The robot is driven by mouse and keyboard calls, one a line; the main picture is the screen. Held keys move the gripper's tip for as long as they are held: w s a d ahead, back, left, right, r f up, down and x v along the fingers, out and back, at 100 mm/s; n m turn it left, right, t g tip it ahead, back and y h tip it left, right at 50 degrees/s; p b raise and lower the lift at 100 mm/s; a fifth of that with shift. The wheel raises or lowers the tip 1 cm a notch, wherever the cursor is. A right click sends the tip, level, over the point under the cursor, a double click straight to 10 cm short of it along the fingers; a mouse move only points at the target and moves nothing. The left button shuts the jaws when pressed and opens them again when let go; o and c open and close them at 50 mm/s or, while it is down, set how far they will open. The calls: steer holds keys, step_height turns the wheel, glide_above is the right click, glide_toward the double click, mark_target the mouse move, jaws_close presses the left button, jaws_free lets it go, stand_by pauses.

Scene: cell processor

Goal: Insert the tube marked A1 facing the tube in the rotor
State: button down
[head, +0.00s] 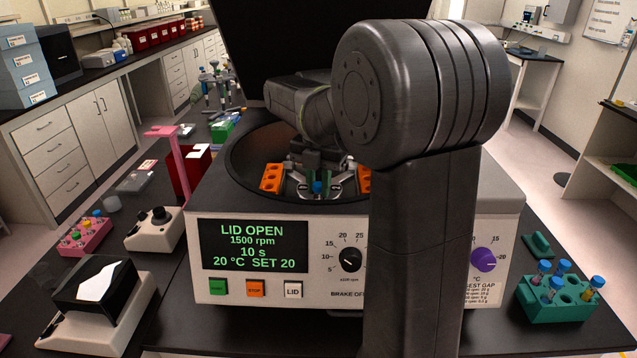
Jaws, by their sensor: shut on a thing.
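My gripper (318,186) is inside the open bowl of the centrifuge (250,262), low over the rotor. It is shut on a tube with a blue cap (317,187); only the cap shows clearly between the fingers. Orange rotor buckets (271,178) show left and right of the gripper, the right one (364,180) partly behind my arm. Green parts show close around the fingers. I cannot read any A1 mark, tell how deep the held tube sits, or see a facing tube. My arm and gripper hide much of the rotor.
The dark lid (300,30) stands open behind the bowl. A teal rack (560,303) with several blue-capped tubes is at right.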

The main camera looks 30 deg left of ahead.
steer(key=shift+f, duration=0.45)
steer(key=c, duration=1.2)
jaws_free()
step_height(320, 180, up, 14)
steer(key=shift+b, duration=0.3)
steer(key=shift+f, duration=0.1)
